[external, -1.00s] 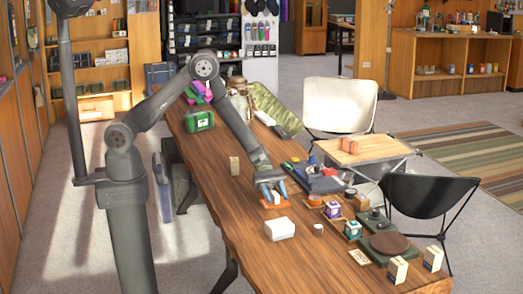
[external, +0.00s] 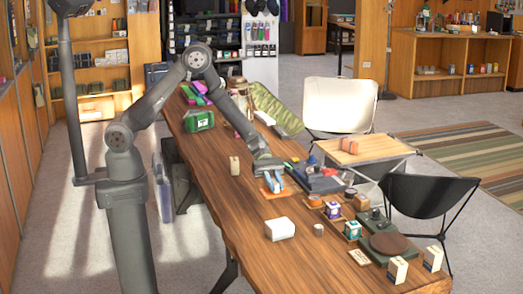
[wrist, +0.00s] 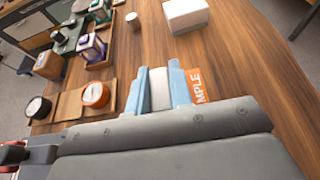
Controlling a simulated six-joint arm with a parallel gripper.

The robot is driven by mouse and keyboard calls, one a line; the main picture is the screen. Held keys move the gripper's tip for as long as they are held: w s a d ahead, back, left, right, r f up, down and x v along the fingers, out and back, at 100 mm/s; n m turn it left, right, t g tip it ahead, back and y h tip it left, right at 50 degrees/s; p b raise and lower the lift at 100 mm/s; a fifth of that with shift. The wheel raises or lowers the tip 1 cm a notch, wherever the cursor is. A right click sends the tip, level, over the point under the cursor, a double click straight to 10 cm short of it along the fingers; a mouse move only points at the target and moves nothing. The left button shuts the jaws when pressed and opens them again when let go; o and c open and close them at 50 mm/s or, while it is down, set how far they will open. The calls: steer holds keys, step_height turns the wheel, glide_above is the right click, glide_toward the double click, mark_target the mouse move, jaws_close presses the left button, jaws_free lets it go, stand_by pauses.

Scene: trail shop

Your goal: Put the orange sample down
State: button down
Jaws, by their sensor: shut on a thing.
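The orange sample (wrist: 198,86) shows beside the right finger in the wrist view, with white letters reading "MPLE"; the rest is hidden. In the external view its orange edge (external: 264,193) shows at the fingertips. My gripper (external: 273,183) has light blue fingers and is shut on the sample, low over the long wooden table (external: 250,229). The fingers also show in the wrist view (wrist: 159,90), with a pale grey strip between them. Whether the sample touches the table, I cannot tell.
A white box (external: 280,229) and a small grey cup (external: 318,230) stand nearer the camera. Round tins, small boxes and a dark green tray (external: 372,256) crowd the right edge. A tan block (external: 234,166) stands to the left. Bare wood lies between.

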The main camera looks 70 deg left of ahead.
steer(key=s+d+r, duration=0.5)
steer(key=s+r, duration=0.1)
steer(key=s, duration=0.4)
steer(key=w+d+r+n+t, duration=0.1)
steer(key=w+d+n+t, duration=0.1)
steer(key=d, duration=0.8)
steer(key=w+d+r+n+t, duration=0.1)
steer(key=w+d+t, duration=0.1)
steer(key=d, duration=0.8)
steer(key=s+d+f+n+t+y, duration=0.1)
steer(key=s+d, duration=0.3)
steer(key=d, duration=0.4)
steer(key=s+d, duration=0.5)
steer(key=d, duration=0.2)
steer(key=shift+n, duration=0.3)
steer(key=w+f, duration=0.2)
steer(key=w, duration=0.1)
steer(key=w+f, duration=0.2)
steer(key=w, duration=0.2)
steer(key=w+f, duration=0.3)
steer(key=w, duration=0.1)
steer(key=shift+w+a, duration=0.1)
steer(key=shift+a, duration=0.05)
steer(key=shift+w+f, duration=0.1)
steer(key=shift+f, duration=2)
steer(key=shift+f, duration=0.15)
steer(key=c, duration=1.3)
jaws_free()
